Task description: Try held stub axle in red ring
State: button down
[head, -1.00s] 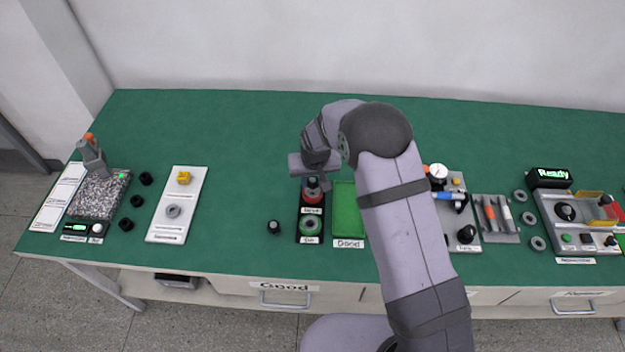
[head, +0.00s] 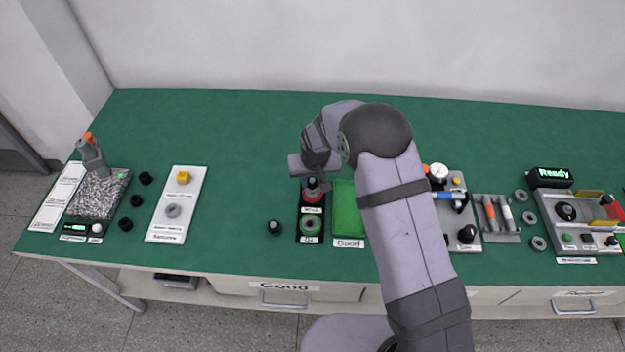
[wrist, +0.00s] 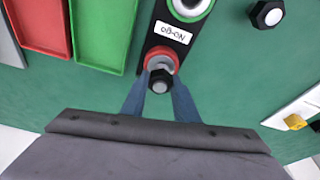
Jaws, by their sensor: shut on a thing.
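The red ring (head: 313,197) is on a black gauge plate (head: 301,232), above a white label; it also shows in the wrist view (wrist: 162,52). A green ring (head: 310,224) is on the same plate, nearer the front edge. My gripper (wrist: 160,92) is shut on the dark stub axle (wrist: 160,81), which has a grey end. In the head view the axle (head: 313,183) is at the red ring, overlapping its far side. I cannot tell whether its lower end is inside the ring or just above it.
A green tray (head: 346,228) stands right of the gauge plate, and a red tray (wrist: 40,25) shows beside it in the wrist view. A loose stub axle (head: 274,227) stands to the left. The green bench (head: 240,150) is clear at the back left.

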jog(key=shift+f, duration=0.3)
dwell(0.9)
jog(key=shift+r, duration=0.2)
jog(key=shift+r, duration=0.45)
dwell(0.3)
notch_tip(320, 180, up, 4)
jog(key=shift+r+p, duration=0.1)
jog(key=shift+p, duration=1)
jog(key=shift+f, duration=0.25)
jog(key=shift+f+b, duration=1.55)
jog(key=shift+f, duration=0.45)
jog(key=shift+f+b, duration=0.45)
jog(key=shift+b, duration=0.1)
dwell(0.6)
